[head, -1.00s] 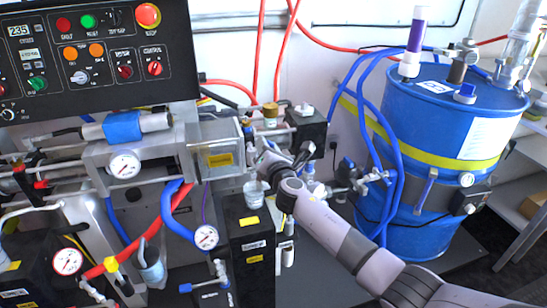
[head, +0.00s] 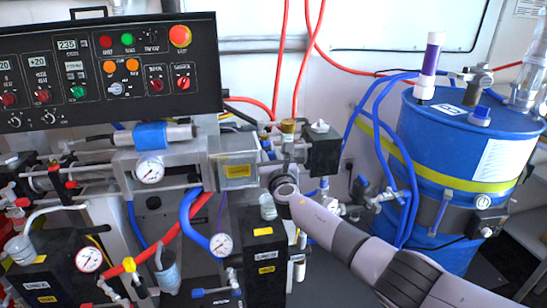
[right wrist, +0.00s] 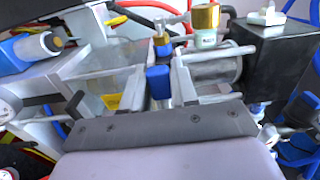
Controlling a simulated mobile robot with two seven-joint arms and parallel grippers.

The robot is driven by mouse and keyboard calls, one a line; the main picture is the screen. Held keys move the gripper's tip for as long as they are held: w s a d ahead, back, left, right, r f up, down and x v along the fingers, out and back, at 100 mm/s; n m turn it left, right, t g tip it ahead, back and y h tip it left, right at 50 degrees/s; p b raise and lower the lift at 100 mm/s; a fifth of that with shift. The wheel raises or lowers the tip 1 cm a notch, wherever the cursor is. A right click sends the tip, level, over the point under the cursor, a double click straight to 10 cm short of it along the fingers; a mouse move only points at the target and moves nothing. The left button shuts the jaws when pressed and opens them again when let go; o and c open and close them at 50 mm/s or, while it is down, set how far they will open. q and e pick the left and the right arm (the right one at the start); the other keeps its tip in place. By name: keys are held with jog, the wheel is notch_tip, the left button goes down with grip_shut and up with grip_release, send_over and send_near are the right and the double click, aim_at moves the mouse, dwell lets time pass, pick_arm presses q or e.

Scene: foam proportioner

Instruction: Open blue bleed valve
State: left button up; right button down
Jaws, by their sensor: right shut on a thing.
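The blue bleed valve (right wrist: 158,82) shows in the right wrist view as a small blue handle under a brass fitting. My right gripper (right wrist: 160,80) has one finger on each side of it and is shut on it. In the head view my right arm comes in from the lower right. Its gripper (head: 277,160) is at the machine, beside the clear-windowed block, and the blue handle between the fingers is too hidden to make out there. My left gripper is not in view.
A cup (head: 268,207) stands just below the gripper on a black block. A black box (head: 322,152) and a brass-topped fitting (head: 288,130) are close by. A large blue drum (head: 455,145) stands right of the arm. The control panel (head: 105,70) hangs upper left.

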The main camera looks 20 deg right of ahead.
dwell(0.4)
jog(key=c, duration=1)
grip_release()
jog(key=shift+o, duration=0.2)
jog(key=shift+s, duration=0.1)
jog(key=shift+s+a+r+p, duration=0.1)
jog(key=shift+s+p, duration=0.7)
jog(key=shift+p, duration=0.1)
jog(key=shift+s+a+p, duration=0.15)
jog(key=shift+s+p, duration=1)
jog(key=shift+s, duration=1.55)
jog(key=shift+f, duration=0.2)
